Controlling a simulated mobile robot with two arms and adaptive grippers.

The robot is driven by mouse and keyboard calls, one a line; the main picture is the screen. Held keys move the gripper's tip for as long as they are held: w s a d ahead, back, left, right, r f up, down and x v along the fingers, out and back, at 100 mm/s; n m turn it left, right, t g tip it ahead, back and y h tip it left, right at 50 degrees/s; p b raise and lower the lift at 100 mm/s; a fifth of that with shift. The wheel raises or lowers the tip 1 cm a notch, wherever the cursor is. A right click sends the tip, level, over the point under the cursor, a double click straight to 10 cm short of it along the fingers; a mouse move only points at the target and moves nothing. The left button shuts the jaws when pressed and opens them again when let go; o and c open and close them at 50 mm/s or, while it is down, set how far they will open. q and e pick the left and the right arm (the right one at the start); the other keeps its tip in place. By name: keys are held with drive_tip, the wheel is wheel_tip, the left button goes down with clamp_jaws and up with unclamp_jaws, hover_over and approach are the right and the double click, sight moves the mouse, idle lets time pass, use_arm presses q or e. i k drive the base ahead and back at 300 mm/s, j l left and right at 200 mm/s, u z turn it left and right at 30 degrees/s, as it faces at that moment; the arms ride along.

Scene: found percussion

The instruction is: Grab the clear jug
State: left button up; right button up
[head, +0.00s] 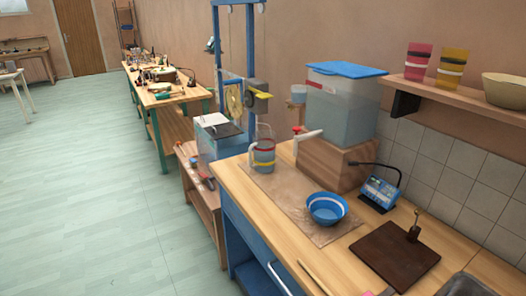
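The clear jug (263,157) stands upright on a brown mat (287,196) on the wooden counter. It has a red band near its rim and a pale handle on its left side. Its lower part looks greyish; I cannot tell whether it holds anything. Neither of my grippers is in view.
Right of the jug, a clear tank (343,108) with a blue lid and red-topped tap stands on a wooden block (327,164). A blue bowl (327,208), a blue device (379,193) and a dark board (394,254) lie nearer. Open floor (90,190) is at left.

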sight(264, 146)
drive_tip(key=z, duration=0.35)
drive_tip(key=i+j+z, duration=0.1)
drive_tip(key=j+z, duration=1.2)
drive_tip(key=j, duration=0.15)
